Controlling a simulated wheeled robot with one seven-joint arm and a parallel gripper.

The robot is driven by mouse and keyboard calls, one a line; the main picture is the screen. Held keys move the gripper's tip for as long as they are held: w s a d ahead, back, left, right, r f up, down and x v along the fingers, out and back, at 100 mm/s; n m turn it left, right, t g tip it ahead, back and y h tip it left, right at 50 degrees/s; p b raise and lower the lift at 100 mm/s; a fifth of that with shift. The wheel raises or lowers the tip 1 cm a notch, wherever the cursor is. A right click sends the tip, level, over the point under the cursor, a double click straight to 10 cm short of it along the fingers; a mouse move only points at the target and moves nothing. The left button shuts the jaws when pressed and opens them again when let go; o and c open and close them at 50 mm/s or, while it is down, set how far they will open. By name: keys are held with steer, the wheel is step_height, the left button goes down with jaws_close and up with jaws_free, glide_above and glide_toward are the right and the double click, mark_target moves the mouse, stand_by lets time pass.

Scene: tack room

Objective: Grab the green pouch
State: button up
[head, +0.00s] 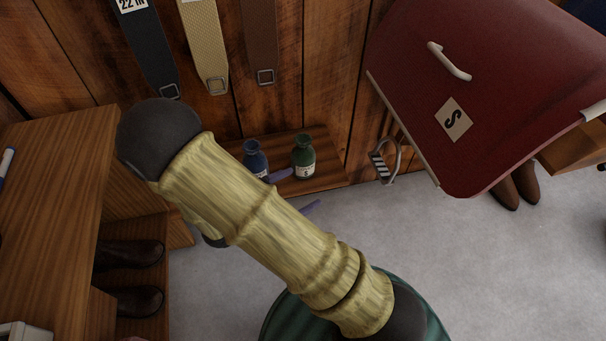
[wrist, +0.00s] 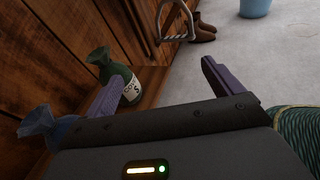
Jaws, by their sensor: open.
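The green pouch (head: 303,157) stands upright on a low wooden shelf against the plank wall, with a white label on its front. It also shows in the wrist view (wrist: 104,66), just beyond the left finger, which hides part of it. A blue pouch (head: 255,158) stands to its left, and shows at the left edge of the wrist view (wrist: 45,122). My gripper (head: 297,193) is open and empty, with purple fingers in front of the shelf. In the wrist view the fingers (wrist: 164,82) are spread wide, and the green pouch is not between them.
A wooden bench (head: 50,190) with dark boots stands at left. Belts (head: 205,45) hang on the wall. The grey floor (head: 440,235) is open to the right.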

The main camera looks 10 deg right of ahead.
mark_target(298, 169)
steer(key=w+a+f+n+t+y+b, duration=0.1)
steer(key=w+a+f+n+t+b, duration=0.1)
steer(key=a+f+n+t+b, duration=0.3)
step_height(298, 169, down, 3)
steer(key=shift+w+a+t+y, duration=0.3)
steer(key=shift+a+t, duration=0.3)
steer(key=shift+a, duration=0.2)
steer(key=b+x, duration=0.2)
steer(key=x, duration=0.4)
steer(key=b+x, duration=0.3)
steer(key=x, duration=0.3)
steer(key=shift+f, duration=0.2)
steer(key=shift+w+d+r, duration=0.1)
steer(key=shift+r, duration=0.05)
